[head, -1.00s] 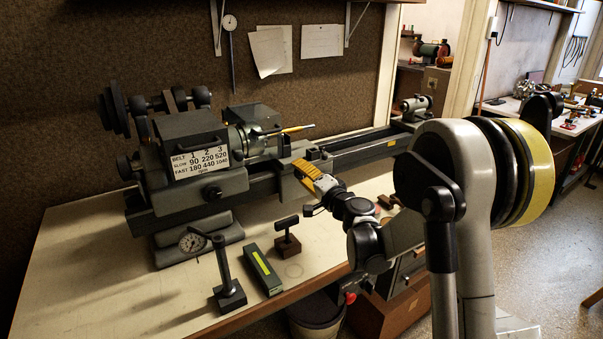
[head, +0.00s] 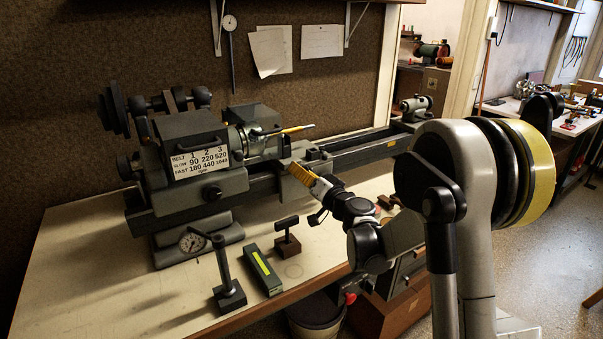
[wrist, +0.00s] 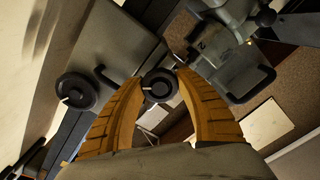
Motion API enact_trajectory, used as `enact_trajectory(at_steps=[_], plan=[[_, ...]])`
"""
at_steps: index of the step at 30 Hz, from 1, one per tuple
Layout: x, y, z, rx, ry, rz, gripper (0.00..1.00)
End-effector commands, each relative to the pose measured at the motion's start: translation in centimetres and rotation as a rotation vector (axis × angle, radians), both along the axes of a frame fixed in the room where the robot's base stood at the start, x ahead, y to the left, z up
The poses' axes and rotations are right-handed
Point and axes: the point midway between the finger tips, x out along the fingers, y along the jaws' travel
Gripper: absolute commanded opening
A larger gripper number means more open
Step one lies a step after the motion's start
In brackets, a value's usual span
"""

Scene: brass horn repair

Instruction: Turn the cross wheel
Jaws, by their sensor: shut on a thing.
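The cross wheel (wrist: 158,86) is a small dark round handwheel with a pale mark on its rim. In the wrist view it sits between the tips of my gripper's two ribbed yellow-orange fingers (wrist: 160,80), which are shut on it from both sides. In the head view my gripper (head: 296,170) reaches from the right to the front of the lathe (head: 215,172), at the carriage. There the fingers hide the wheel.
A second dark wheel (wrist: 77,92) with a pale mark lies left of the fingers in the wrist view. A black-handled post (head: 228,285), a green box (head: 263,270) and a T-handled tool (head: 287,240) stand on the bench in front of the lathe.

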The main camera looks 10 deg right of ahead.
Motion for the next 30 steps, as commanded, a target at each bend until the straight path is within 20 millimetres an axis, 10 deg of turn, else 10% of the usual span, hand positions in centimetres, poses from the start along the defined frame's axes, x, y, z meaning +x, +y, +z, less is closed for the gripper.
enact_trajectory(at_steps=[9,10,12,23,30], plan=[[0.0,0.0,0.0,-0.001,0.000,0.000,0.10],[0.0,0.0,0.0,0.000,0.000,0.000,0.49],[0.0,0.0,0.0,0.000,0.000,0.000,0.64],[-0.5,-0.2,0.0,0.000,0.000,-0.001,0.64],[-4.7,-1.6,0.0,0.000,0.000,-0.003,0.64]])
